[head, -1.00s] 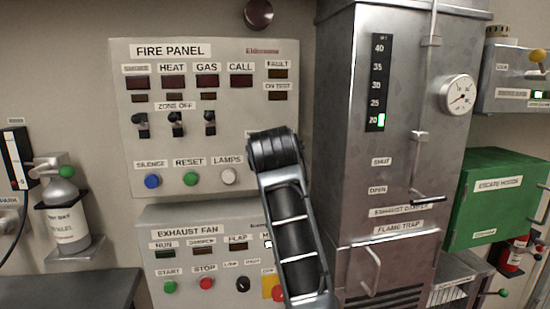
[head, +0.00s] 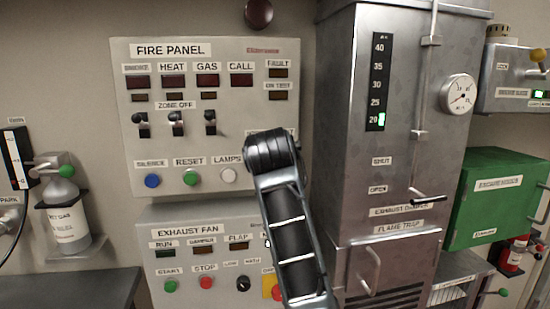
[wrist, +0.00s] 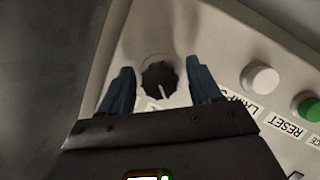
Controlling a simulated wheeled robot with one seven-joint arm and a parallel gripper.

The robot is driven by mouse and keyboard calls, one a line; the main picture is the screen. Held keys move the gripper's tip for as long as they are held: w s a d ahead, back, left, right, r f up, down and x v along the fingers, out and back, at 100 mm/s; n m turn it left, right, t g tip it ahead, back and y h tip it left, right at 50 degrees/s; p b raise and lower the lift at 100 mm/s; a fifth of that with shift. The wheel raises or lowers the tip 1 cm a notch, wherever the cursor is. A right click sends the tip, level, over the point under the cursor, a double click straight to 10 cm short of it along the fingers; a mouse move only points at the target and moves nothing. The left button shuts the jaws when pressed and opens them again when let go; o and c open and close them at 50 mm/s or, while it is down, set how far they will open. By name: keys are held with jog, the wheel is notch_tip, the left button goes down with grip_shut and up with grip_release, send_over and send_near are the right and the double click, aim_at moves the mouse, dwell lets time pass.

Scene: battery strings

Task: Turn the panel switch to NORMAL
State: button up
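A black rotary knob (wrist: 159,80) with a pale pointer line sits on the light panel face in the wrist view. The pointer aims roughly toward the bottom of that view. My gripper (wrist: 160,68) is open, with one blue-grey finger on each side of the knob. Gaps show between the fingers and the knob. In the head view my arm covers the lower right of the fire panel (head: 230,125), so the knob and fingertips are hidden there. The knob's position labels cannot be read.
A white lamps button (wrist: 260,79) and a green reset button (wrist: 308,106) are beside the knob. The exhaust fan panel (head: 190,215) is below the fire panel. A metal cabinet (head: 345,100) stands close on the right of my arm.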

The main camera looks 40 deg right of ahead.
jog(key=shift+a, duration=0.1)
jog(key=b+v, duration=0.1)
jog(key=v, duration=0.6)
jog(key=shift+s+a+r, duration=0.15)
jog(key=shift+s+r, duration=0.05)
jog(key=shift+s, duration=0.1)
dwell(0.3)
jog(key=s+a+f+n+t+y, duration=0.15)
jog(key=s+a+f, duration=0.25)
jog(key=f, duration=0.4)
jog(key=s+a+f+n+t+y, duration=0.15)
jog(key=s+a+f, duration=0.25)
jog(key=f, duration=0.5)
jog(key=s+a+f+n+t+y, duration=0.1)
jog(key=s+a+f+n+y, duration=0.2)
jog(key=f, duration=0.5)
jog(key=s+a+f+m+y, duration=0.1)
jog(key=s+a+f+y, duration=0.15)
jog(key=s, duration=0.45)
jog(key=s+a+f+y, duration=0.15)
jog(key=s+a, duration=0.25)
jog(key=s, duration=0.4)
jog(key=s+a+r+m+t, duration=0.1)
jog(key=s+a+r+m, duration=0.1)
jog(key=s, duration=1.3)
jog(key=shift+a+r+m+y, duration=0.2)
jog(key=shift+r+m+y, duration=0.1)
jog(key=shift+r+m, duration=0.25)
jog(key=shift+s, duration=0.15)
